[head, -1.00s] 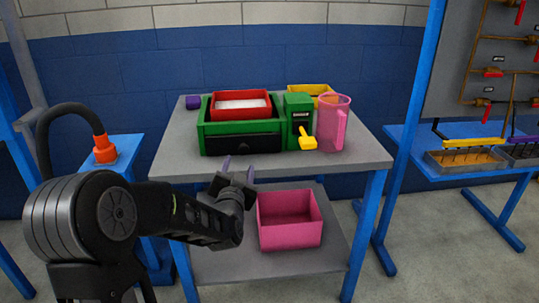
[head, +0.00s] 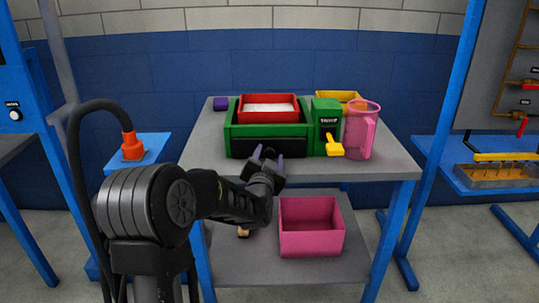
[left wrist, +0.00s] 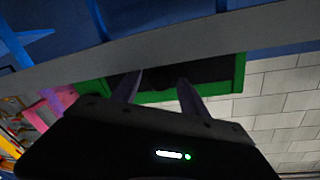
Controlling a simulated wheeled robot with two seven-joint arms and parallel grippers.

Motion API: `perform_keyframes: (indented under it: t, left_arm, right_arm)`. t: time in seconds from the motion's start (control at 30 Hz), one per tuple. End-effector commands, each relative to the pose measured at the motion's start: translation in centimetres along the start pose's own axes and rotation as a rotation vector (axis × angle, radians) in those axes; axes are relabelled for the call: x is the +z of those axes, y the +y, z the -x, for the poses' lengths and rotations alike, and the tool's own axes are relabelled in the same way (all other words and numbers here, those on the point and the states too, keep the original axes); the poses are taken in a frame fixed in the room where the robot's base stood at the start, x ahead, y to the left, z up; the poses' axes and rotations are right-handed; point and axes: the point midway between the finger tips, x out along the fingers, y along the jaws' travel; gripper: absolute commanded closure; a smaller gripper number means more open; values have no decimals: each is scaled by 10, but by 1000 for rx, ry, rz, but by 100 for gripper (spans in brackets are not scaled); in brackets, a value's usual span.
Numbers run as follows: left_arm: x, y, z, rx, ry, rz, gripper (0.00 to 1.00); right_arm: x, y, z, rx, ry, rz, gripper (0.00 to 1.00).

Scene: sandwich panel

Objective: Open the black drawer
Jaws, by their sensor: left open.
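The black drawer (head: 294,147) is the dark front low in a green housing (head: 232,134) on the grey table. It looks shut, flush with the green frame. My left gripper (head: 268,155) is open and empty, its two purple-grey fingers pointing up in front of the drawer's lower middle and overlapping it in the head view. In the left wrist view the open left gripper (left wrist: 158,88) has the dark drawer front (left wrist: 215,72) and green housing beyond its fingertips. I cannot tell whether they touch it. The drawer's handle is not clear. My right gripper is not in view.
A red bin (head: 270,107) with white contents sits on the green housing. To its right are a green unit (head: 325,113) with a yellow lever (head: 334,147) and a pink jug (head: 361,130). A pink bin (head: 311,238) stands on the lower shelf. The table edge (head: 350,168) is close to my gripper.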

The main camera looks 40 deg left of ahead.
Motion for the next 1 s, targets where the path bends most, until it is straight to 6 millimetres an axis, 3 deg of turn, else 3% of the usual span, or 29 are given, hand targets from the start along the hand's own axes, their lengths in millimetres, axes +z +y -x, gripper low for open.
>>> perform_keyframes:
  t: [0.17, 0.43, 1.0]
  left_arm:
    - [0, 0, -16, -1, 0, 0, 49]
    - [0, 0, -17, 0, -1, 0, 49]
    - [0, 0, -17, 1, 0, 0, 95]
  right_arm:
    - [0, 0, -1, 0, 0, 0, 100]
    - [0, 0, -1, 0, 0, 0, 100]
    - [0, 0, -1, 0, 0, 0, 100]
